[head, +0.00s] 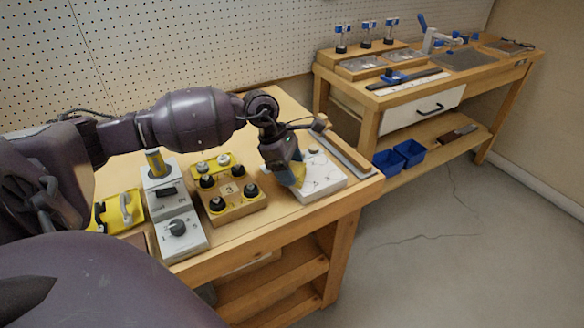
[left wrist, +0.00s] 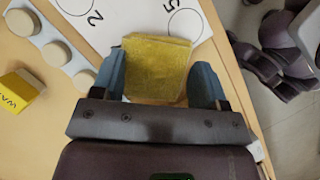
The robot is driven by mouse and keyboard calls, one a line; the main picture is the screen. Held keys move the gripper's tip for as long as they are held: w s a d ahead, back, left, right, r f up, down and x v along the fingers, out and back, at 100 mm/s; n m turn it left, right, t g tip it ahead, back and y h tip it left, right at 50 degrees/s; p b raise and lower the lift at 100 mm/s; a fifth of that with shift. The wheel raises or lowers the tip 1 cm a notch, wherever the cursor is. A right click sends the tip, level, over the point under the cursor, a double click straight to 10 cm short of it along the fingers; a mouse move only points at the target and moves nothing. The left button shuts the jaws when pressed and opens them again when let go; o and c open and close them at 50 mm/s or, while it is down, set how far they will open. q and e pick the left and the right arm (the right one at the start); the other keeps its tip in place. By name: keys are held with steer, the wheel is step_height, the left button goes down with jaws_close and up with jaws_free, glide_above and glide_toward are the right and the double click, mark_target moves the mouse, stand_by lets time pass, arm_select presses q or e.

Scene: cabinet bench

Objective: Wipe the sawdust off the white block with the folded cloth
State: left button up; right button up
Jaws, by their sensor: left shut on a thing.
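The white block (head: 325,181) lies flat near the right end of the near bench. It is marked with circles and numbers, and part of it also shows at the top of the left wrist view (left wrist: 137,17). My left gripper (head: 293,174) is shut on the folded cloth (head: 301,171), a yellow pad between its blue-grey fingers, clear in the left wrist view (left wrist: 157,68). The cloth is at the block's left part, over or against it; I cannot tell whether it presses down. Sawdust is too small to make out. My right gripper is not in view.
The bench's front edge (head: 300,218) is close.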

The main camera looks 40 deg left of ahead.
arm_select(q)
steer(key=shift+s+a, duration=0.15)
steer(key=shift+s, duration=0.2)
step_height(320, 180, up, 3)
steer(key=shift+s+f+p, duration=0.1)
steer(key=shift+p, duration=0.3)
steer(key=shift+r, duration=0.7)
step_height(320, 180, up, 2)
steer(key=shift+r+p, duration=0.1)
steer(key=shift+p, duration=0.55)
steer(key=shift+r+p, duration=0.3)
steer(key=shift+r, duration=0.55)
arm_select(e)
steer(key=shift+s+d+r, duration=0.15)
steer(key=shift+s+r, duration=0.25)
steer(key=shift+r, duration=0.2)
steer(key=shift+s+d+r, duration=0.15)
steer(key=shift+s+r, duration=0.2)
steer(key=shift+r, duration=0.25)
